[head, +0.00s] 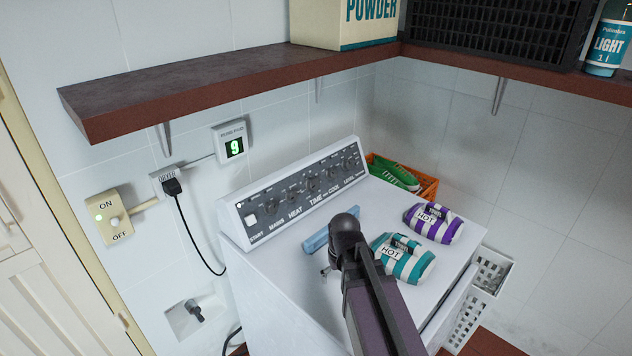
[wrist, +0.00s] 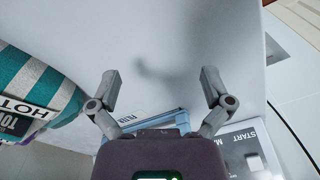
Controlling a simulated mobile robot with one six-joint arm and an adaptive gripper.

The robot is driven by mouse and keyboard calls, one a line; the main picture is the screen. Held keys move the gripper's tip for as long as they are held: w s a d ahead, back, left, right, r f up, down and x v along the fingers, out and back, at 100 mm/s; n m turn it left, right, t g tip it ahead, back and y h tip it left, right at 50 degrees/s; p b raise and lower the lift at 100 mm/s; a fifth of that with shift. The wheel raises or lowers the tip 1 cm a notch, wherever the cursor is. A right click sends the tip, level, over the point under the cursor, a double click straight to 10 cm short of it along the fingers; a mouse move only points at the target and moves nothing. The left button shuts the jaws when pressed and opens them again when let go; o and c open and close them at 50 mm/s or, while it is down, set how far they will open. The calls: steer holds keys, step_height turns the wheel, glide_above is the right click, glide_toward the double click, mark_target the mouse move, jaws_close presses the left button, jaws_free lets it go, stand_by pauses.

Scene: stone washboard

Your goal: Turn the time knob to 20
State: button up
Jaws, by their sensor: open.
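The machine's control panel (head: 295,192) carries a row of dark knobs, with labels including START, MAINS, HEAT, TIME and COOL beneath. The time knob (head: 313,184) is near the middle of the row; its setting is too small to read. My gripper (wrist: 160,82) is open, with its two fingers spread apart and nothing between them. It is above the white machine top, in front of the panel, not touching a knob. In the head view my arm hides most of the gripper. A panel corner with the START label (wrist: 245,140) shows at the lower right of the wrist view.
A blue filter strip (head: 317,239) lies before the panel. Striped teal (head: 412,262) and purple (head: 432,222) bundles marked HOT lie on the top's right side. A brown shelf (head: 200,85) overhangs the back. A green display (head: 235,147) reads 9 on the wall.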

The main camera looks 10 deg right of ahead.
mark_target(315, 184)
steer(key=w+r+n+t+p, duration=0.1)
steer(key=w+r+p, duration=0.3)
steer(key=w, duration=0.7)
steer(key=w+d+r+n+t+y+p, duration=0.1)
steer(key=w+r+n+p, duration=0.3)
steer(key=w+r, duration=0.3)
steer(key=w+r+n+t+p, duration=0.2)
steer(key=w+r+p, duration=0.3)
steer(key=w, duration=1.1)
steer(key=shift+w+d+r+p, duration=0.15)
steer(key=shift+w+d+p, duration=0.15)
steer(key=shift+w+d, duration=0.1)
steer(key=shift+f, duration=0.2)
steer(key=b+x, duration=1.2)
steer(key=x, duration=0.1)
steer(key=shift+w+a+f, duration=0.15)
steer(key=shift+a, duration=0.05)
steer(key=shift+b, duration=0.3)
steer(key=c, duration=1)
